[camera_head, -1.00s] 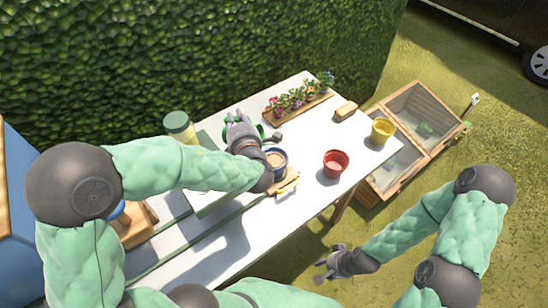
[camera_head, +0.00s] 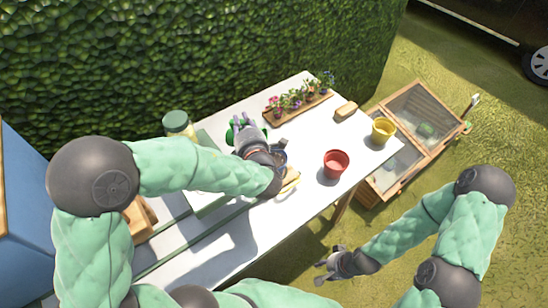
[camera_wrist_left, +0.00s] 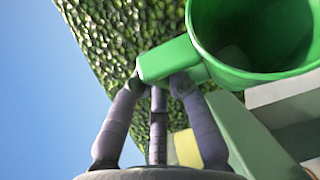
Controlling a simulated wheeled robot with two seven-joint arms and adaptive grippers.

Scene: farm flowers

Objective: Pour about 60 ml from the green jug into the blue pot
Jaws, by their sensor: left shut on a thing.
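My left gripper (camera_head: 243,128) is shut on the handle of the green jug (camera_head: 231,135), above the table. In the left wrist view the gripper (camera_wrist_left: 160,82) grips the handle, and the jug (camera_wrist_left: 228,72) shows its open mouth; its contents cannot be made out. The jug looks tilted there, but the wrist camera is tilted too. The blue pot (camera_head: 282,157) stands on the table, mostly hidden behind my left wrist. I see no stream of liquid. My right gripper (camera_head: 330,265) is open and empty, low beyond the table's front edge.
A red pot (camera_head: 335,163) and a yellow pot (camera_head: 382,131) stand to the right on the white table (camera_head: 308,197). A green-lidded jar (camera_head: 177,124) stands at the left. A hedge rises behind.

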